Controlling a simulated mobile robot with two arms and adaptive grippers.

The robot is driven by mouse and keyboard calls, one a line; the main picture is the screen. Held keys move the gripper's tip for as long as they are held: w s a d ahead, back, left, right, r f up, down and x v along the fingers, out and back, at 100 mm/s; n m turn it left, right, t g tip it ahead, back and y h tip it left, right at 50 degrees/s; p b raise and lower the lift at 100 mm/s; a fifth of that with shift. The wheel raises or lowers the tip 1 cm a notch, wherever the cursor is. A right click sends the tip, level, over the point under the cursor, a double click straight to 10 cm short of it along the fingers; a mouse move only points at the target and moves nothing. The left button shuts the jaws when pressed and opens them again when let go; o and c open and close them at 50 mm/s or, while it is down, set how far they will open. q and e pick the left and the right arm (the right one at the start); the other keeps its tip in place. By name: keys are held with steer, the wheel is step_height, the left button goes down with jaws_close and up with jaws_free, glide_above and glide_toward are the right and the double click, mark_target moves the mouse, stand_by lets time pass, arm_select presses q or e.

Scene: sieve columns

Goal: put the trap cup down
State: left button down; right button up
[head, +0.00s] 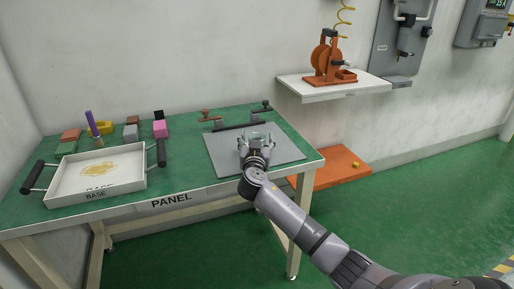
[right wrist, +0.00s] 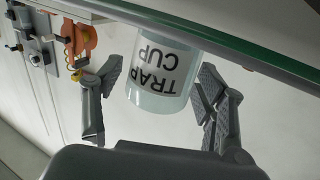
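The trap cup (right wrist: 160,78) is a clear, pale cup with a white label. Its lettering reads upside down in the right wrist view. The cup also shows in the head view (head: 257,136), upright over the grey mat (head: 222,153) on the green table. My right gripper (right wrist: 160,82) has one finger on each side of the cup. A narrow gap shows between the cup and each finger, so the gripper looks open around it. Whether the cup's base touches the mat is hidden. My left gripper is not in view.
A white BASE tray (head: 62,182) with black handles and yellowish material stands on the table's left. Coloured blocks (head: 160,129) lie behind it. A dark bar (head: 237,126) and small clamps (head: 208,115) stand behind the mat. A wall shelf (head: 340,88) bears an orange device.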

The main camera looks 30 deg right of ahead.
steer(key=c, duration=0.9)
steer(key=shift+r, duration=0.15)
